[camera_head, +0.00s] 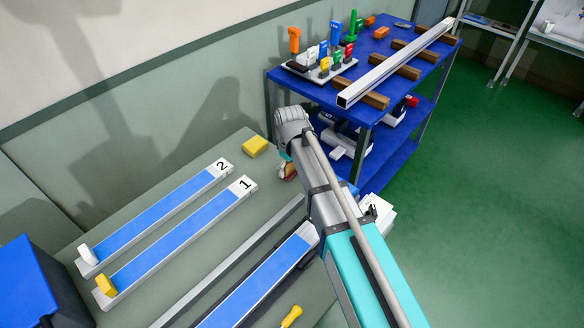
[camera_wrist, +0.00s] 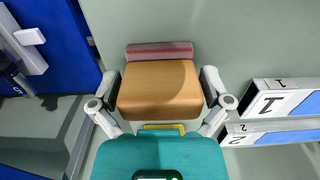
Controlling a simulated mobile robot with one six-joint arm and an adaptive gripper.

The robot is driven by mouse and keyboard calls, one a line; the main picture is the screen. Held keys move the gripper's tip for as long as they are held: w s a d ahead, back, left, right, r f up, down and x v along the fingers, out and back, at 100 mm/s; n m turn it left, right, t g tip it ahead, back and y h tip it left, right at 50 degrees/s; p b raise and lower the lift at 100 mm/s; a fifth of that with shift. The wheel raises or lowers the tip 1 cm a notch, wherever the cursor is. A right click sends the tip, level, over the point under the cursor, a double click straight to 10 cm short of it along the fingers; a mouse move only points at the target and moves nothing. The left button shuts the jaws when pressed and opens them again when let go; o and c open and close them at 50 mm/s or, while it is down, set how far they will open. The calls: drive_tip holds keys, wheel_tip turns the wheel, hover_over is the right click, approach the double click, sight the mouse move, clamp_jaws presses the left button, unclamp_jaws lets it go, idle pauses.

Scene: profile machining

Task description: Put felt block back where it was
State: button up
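The felt block is a brown wooden block with a reddish felt strip along one edge, large in the middle of the wrist view (camera_wrist: 160,88). In the head view only a small part of it shows (camera_head: 288,170), below my wrist at the bench's far end. My gripper (camera_wrist: 160,85) has one finger against each side of the block and appears shut on it. In the head view my arm hides most of the gripper. Whether the block touches the bench top is hard to tell.
A yellow sponge-like block (camera_head: 254,146) lies on the bench (camera_head: 262,178) close by. Two blue-topped profiles, labelled 2 (camera_head: 160,215) and 1 (camera_head: 180,240), lie to the left. A blue shelf cart (camera_head: 290,86) with tools and a long metal bar (camera_head: 395,65) stands behind.

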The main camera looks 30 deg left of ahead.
drive_tip(key=shift+r, duration=0.15)
wheel_tip(320, 180, up, 12)
drive_tip(key=p, duration=1.2)
idle(0.4)
idle(0.9)
drive_tip(key=shift+w+d, duration=0.15)
drive_tip(key=shift+d, duration=0.15)
drive_tip(key=w+d+m, duration=0.2)
drive_tip(key=d+m, duration=0.1)
drive_tip(key=d, duration=0.8)
drive_tip(key=w+d+m, duration=0.2)
drive_tip(key=d+m, duration=0.2)
drive_tip(key=d, duration=0.7)
drive_tip(key=s+d+m, duration=0.2)
drive_tip(key=d+m, duration=0.2)
drive_tip(key=d, duration=0.8)
drive_tip(key=s+d+m, duration=0.3)
drive_tip(key=d, duration=0.9)
drive_tip(key=shift+s+m, duration=0.2)
drive_tip(key=shift+m, duration=0.2)
